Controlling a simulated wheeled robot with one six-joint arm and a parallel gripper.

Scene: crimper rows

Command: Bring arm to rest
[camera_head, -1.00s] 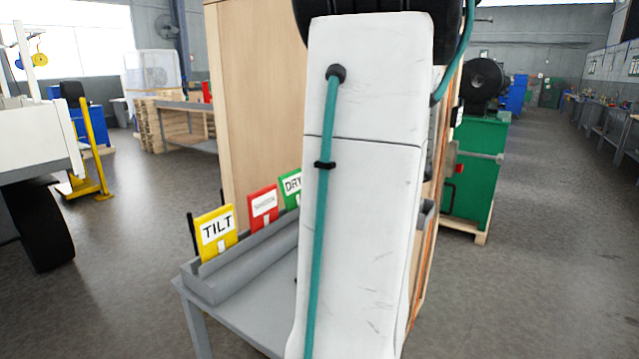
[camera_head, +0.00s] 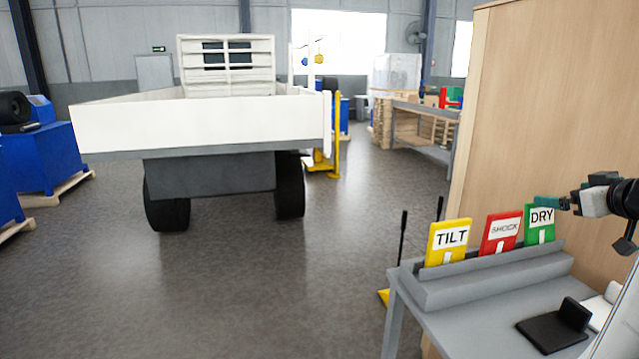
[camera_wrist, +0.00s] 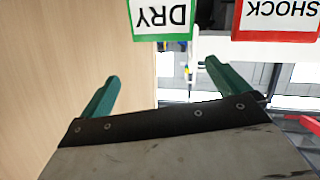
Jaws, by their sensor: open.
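My gripper (camera_head: 550,203) is at the right of the head view, its teal fingers beside the green DRY card (camera_head: 540,224). In the wrist view my gripper (camera_wrist: 155,85) has its two teal fingers spread apart with nothing between them. The DRY card (camera_wrist: 161,18) shows upside down beyond the fingers. I cannot tell from these frames whether the gripper touches the card. A red SHOCK card (camera_head: 501,232) and a yellow TILT card (camera_head: 447,242) stand to its left in a grey rack (camera_head: 490,277).
The rack stands on a grey table (camera_head: 455,327) with a black stand (camera_head: 560,326) on it. A tall wooden panel (camera_head: 540,100) rises behind the table. A white truck (camera_head: 210,125) stands across the floor. Open floor (camera_head: 290,290) lies left of the table.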

